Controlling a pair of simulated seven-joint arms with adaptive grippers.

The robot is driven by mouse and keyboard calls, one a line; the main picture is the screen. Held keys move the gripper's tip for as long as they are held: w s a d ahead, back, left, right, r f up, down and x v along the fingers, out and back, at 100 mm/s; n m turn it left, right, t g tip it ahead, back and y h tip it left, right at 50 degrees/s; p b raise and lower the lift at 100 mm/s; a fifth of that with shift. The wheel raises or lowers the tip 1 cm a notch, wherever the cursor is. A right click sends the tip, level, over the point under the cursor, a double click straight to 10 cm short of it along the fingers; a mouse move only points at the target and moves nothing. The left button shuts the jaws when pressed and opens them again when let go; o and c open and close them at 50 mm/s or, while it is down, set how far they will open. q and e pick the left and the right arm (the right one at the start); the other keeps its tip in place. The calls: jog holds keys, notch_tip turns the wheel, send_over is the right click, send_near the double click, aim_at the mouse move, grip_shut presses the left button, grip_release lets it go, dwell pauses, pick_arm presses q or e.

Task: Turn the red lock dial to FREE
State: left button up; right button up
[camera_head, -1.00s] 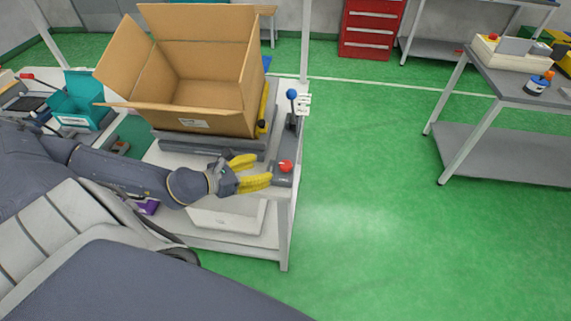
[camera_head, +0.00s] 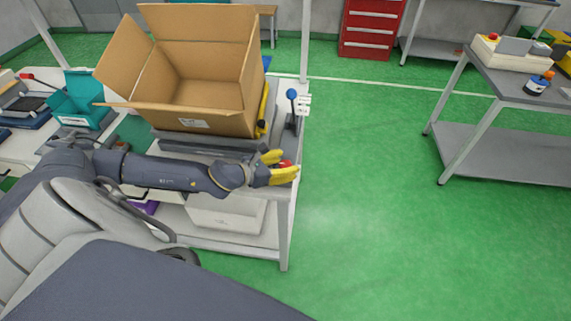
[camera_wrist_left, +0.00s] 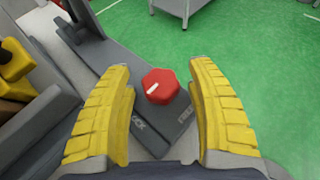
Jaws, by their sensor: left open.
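The red lock dial (camera_wrist_left: 160,87) sits on a dark grey plate (camera_wrist_left: 150,137) in the left wrist view. A pale pointer line on the dial points to the left and slightly down. Lettering on the plate reads FREE at the right and seems to end in "CK" at the left, partly hidden by a finger. My left gripper (camera_wrist_left: 162,105) is open, its yellow fingers on either side of the dial, with gaps visible. In the head view the dial (camera_head: 286,163) shows between the yellow fingers of my left gripper (camera_head: 282,165). My right gripper is not in view.
An open cardboard box (camera_head: 205,100) stands on the bench left of the dial. A blue-knobbed lever (camera_head: 291,95) stands behind it. A teal bin (camera_head: 85,105) is at the left. Green floor (camera_head: 380,220) lies clear to the right.

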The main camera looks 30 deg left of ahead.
pick_arm(q)
jog(key=shift+w, duration=0.15)
jog(key=c, duration=1.2)
